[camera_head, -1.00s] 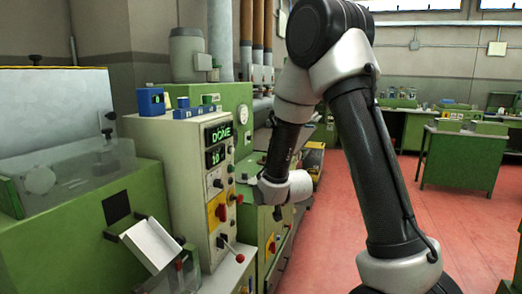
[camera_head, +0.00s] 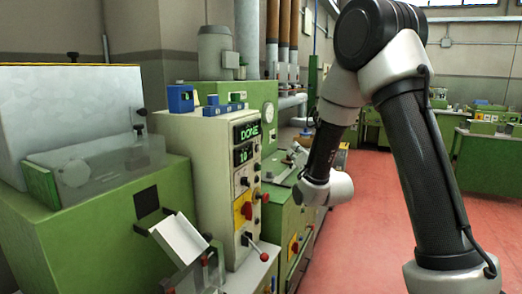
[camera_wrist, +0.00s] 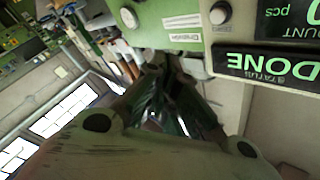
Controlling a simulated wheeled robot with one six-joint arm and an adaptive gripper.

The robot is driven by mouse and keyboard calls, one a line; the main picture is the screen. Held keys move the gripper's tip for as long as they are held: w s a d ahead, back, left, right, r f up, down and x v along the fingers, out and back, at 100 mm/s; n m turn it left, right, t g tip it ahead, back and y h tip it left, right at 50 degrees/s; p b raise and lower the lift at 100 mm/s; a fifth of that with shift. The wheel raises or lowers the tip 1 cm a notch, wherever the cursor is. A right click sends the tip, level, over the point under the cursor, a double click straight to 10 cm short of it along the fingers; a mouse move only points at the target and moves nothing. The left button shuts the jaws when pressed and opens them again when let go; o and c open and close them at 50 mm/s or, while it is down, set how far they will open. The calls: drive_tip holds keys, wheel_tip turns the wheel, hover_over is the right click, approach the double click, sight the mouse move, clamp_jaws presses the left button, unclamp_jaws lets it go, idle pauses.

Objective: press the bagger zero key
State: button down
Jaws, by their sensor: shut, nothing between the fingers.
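The cream control cabinet (camera_head: 180,145) stands left of my arm in the head view. Its upper display (camera_head: 246,131) reads DONE and its lower display (camera_head: 243,154) reads 10. Knobs, a yellow plate with a red knob (camera_head: 247,209) and a red-tipped lever sit below. In the wrist view the DONE display (camera_wrist: 266,66) appears upside down at the upper right, with a count display beside it. A round pale button (camera_wrist: 219,14) is near the top. My gripper (camera_wrist: 160,70) is shut and empty, close to the panel. I cannot tell which control is the zero key, or whether I touch anything.
A blue box (camera_head: 181,98) sits on the cabinet top. A green machine with a clear cover (camera_head: 90,165) and a white chute (camera_head: 180,239) stand at left. Green cabinets are behind. The red floor (camera_head: 375,200) at right is open.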

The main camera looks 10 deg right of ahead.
drive_tip(key=w+a, duration=0.5)
drive_tip(key=a, duration=0.2)
drive_tip(key=shift+w+a, duration=0.1)
drive_tip(key=shift+a, duration=0.05)
idle(1.5)
drive_tip(key=shift+w+a, duration=0.2)
drive_tip(key=shift+w+a, duration=0.25)
drive_tip(key=shift+a, duration=0.1)
idle(0.8)
drive_tip(key=shift+s+d, duration=0.55)
drive_tip(key=shift+d, duration=0.1)
drive_tip(key=shift+d, duration=0.1)
drive_tip(key=shift+s+d, duration=0.75)
drive_tip(key=shift+d, duration=0.25)
drive_tip(key=shift+s+d, duration=0.7)
drive_tip(key=shift+d, duration=0.25)
